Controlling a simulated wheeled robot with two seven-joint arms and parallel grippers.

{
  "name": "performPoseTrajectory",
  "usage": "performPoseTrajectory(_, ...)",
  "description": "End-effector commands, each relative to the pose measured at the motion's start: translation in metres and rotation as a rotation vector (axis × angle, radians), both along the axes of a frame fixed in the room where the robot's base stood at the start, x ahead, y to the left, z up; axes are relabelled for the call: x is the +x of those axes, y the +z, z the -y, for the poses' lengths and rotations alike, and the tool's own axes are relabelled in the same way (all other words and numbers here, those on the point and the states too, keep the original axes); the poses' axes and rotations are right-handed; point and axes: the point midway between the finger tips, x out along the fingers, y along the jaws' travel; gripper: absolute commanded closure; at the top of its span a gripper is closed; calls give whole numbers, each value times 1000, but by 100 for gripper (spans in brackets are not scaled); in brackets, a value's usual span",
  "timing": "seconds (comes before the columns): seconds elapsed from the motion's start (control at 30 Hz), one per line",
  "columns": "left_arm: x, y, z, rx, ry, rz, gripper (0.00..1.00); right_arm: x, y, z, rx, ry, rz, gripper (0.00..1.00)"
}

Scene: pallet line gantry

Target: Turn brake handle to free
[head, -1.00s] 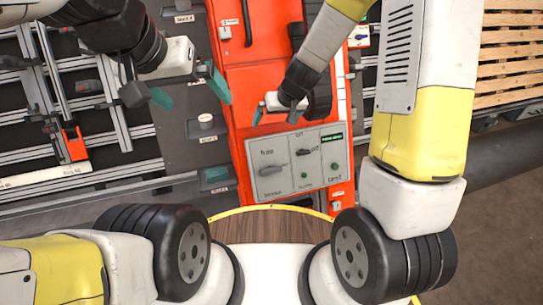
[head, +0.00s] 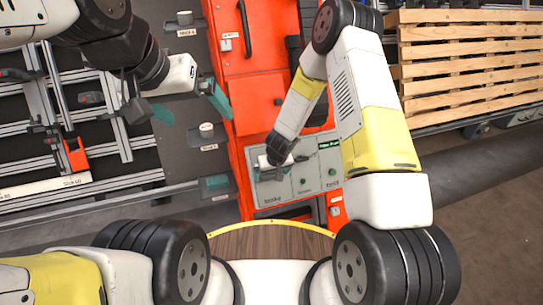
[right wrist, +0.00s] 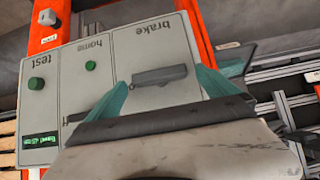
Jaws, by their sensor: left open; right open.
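The brake handle (right wrist: 160,75) is a dark grey bar on the grey control panel (right wrist: 70,110). In the right wrist view it lies crosswise under the word "brake", between my right gripper's two teal fingers. My right gripper (head: 270,174) is open in front of the panel's left section, and in the head view it hides the handle. A gap shows between each finger and the handle; whether the fingertips reach the panel I cannot tell. The "free" mark is hidden. My left gripper (head: 188,106) is open and empty, left of the orange cabinet (head: 262,95).
Metal rails (head: 100,125) stand at the left. Wooden pallets (head: 465,60) are at the back right. A round wooden top (head: 270,243) is in front.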

Motion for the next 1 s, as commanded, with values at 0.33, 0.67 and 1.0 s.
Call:
performPoseTrajectory(0.33, 0, 0, 0, 0, 0, 0, 0, 2, -4, -1, 1, 0, 0, 4)
performPoseTrajectory(0.67, 0, 0, 0, 0, 0, 0, 0, 2, -4, -1, 1, 0, 0, 64)
performPoseTrajectory(1.0, 0, 0, 0, 0, 0, 0, 0, 2, -4, 2, 55, -31, -19, 64)
